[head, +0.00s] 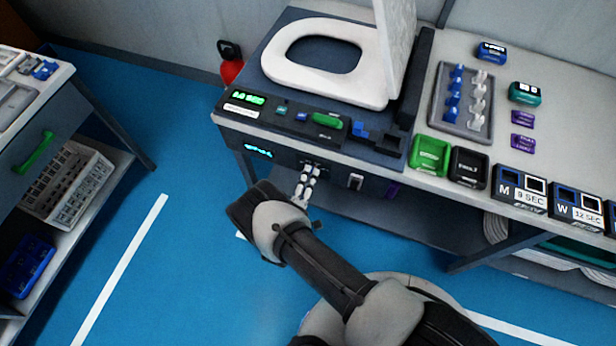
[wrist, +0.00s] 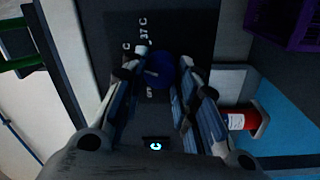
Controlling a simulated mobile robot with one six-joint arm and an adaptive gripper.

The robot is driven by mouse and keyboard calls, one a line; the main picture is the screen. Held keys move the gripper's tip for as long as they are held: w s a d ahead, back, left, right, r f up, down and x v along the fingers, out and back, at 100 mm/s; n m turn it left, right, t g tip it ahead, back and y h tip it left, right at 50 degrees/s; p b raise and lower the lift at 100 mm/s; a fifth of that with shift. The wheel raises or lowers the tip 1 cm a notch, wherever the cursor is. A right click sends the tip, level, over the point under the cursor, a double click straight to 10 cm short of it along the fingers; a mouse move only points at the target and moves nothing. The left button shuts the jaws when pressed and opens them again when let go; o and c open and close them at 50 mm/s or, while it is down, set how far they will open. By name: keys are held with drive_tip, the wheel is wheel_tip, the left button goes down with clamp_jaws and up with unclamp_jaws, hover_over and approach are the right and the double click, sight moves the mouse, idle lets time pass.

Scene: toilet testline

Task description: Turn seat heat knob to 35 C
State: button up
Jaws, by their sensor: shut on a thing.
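The seat heat knob (wrist: 159,72) is a round blue knob on a dark panel, in the upper middle of the wrist view. A short pale mark on it points left in that view. My gripper (wrist: 163,60) has one fingertip on each side of the knob and is shut on it. A "37 C" label stands above the knob, with a partly hidden label ending in "C" to its left and another partly hidden below it. In the head view my gripper (head: 311,170) is at the front panel (head: 280,152) below the toilet seat, and it hides the knob.
The toilet seat (head: 284,75) is above on the bench. Green (head: 430,154) and black (head: 468,166) bins stand at the bench edge. Blue floor is open to the left.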

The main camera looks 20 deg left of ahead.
idle(0.3)
drive_tip(key=o, duration=1.1)
drive_tip(key=shift+c, duration=0.2)
drive_tip(key=s+a, duration=0.1)
drive_tip(key=s, duration=1.1)
drive_tip(key=shift+f, duration=0.25)
